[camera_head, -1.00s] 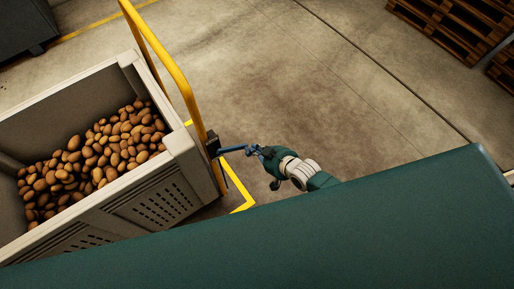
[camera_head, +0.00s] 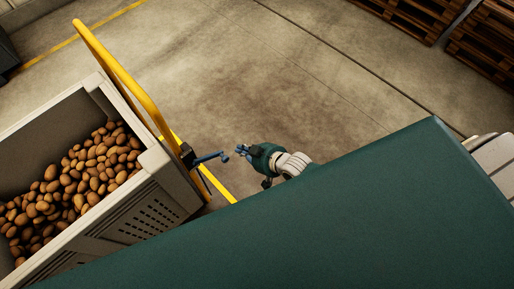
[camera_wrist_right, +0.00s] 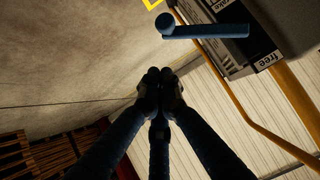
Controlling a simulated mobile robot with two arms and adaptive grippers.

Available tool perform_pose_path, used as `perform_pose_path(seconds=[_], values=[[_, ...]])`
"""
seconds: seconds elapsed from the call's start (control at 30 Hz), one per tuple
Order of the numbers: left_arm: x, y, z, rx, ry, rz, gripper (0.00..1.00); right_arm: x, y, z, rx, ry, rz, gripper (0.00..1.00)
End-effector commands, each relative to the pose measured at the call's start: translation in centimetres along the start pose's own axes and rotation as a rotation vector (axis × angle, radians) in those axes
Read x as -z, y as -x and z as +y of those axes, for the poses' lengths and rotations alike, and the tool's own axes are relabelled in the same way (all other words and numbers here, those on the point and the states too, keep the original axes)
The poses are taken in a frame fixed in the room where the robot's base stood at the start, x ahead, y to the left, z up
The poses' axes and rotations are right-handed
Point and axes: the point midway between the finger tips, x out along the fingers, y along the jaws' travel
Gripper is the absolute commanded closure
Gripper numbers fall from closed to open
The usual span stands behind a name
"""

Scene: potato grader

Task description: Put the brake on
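The blue brake lever (camera_head: 210,157) sticks out to the right from a black box (camera_head: 188,156) on the yellow cart frame. In the right wrist view the lever (camera_wrist_right: 205,31) lies across the top, its round end to the left. The box there (camera_wrist_right: 245,50) carries a label ending in "ake" and a label "free" (camera_wrist_right: 272,60). I cannot tell which setting the lever is at. My right gripper (camera_head: 239,150) is just right of the lever's end, with a small gap. Its fingertips (camera_wrist_right: 160,82) are together with nothing between them. My left gripper is not in view.
A grey crate (camera_head: 152,160) full of potatoes (camera_head: 75,185) stands left of the lever. The yellow rail (camera_head: 125,80) rises behind it. Wooden pallets (camera_head: 480,50) are stacked at the upper right. The concrete floor (camera_head: 290,90) between them is clear.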

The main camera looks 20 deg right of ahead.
Motion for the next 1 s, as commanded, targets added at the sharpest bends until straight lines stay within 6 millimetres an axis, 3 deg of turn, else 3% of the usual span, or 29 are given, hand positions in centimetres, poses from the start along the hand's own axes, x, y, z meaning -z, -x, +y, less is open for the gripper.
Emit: perform_pose_path(seconds=[0.2, 0.4, 1.0], values=[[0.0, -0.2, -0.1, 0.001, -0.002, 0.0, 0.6, -0.1, 4.3, 0.8, 0.002, 0.001, 0.003, 1.0], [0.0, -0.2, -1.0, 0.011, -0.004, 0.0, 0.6, -0.1, 6.3, 1.2, 0.001, 0.0, 0.003, 1.0], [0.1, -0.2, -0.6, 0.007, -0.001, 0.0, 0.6, -0.1, 6.6, 1.3, 0.001, 0.0, 0.004, 1.0]])
